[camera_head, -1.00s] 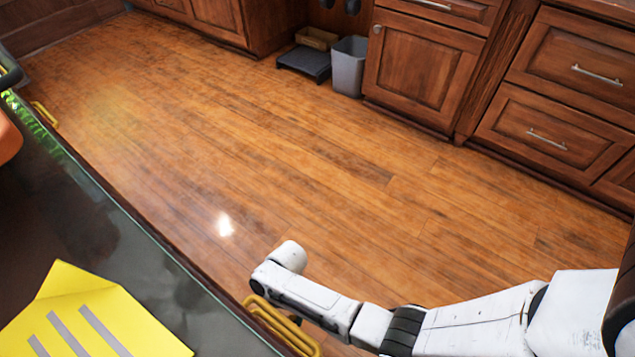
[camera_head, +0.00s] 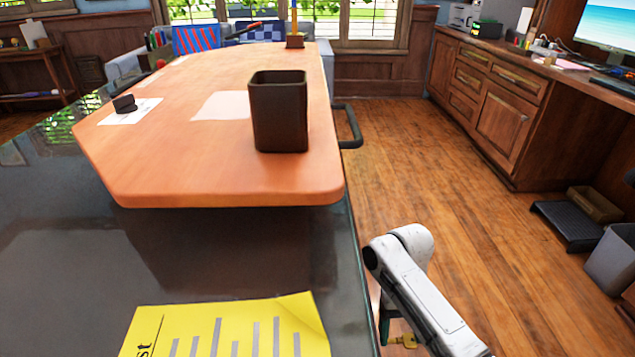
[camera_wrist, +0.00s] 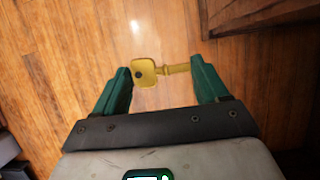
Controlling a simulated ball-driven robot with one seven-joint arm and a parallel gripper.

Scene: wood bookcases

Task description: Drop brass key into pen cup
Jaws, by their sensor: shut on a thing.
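The brass key (camera_wrist: 145,73) is between the two green fingers of my gripper (camera_wrist: 160,84) in the wrist view, its wide square head at the left finger and its shaft running to the right one. My gripper is shut on it, above the wood floor. In the head view the key (camera_head: 406,341) shows small and partly hidden below my white arm, to the right of the desk. A dark brown square cup (camera_head: 280,125), which looks like the pen cup, stands upright on the orange wooden top (camera_head: 215,178). Its inside is mostly hidden. The key is apart from and lower than the cup.
A dark glossy surface (camera_head: 200,255) with a yellow sheet (camera_head: 235,325) lies in front. White papers (camera_head: 222,105) and a small black object (camera_head: 124,103) lie on the wooden top. A dark handle (camera_head: 350,126) juts from its right side.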

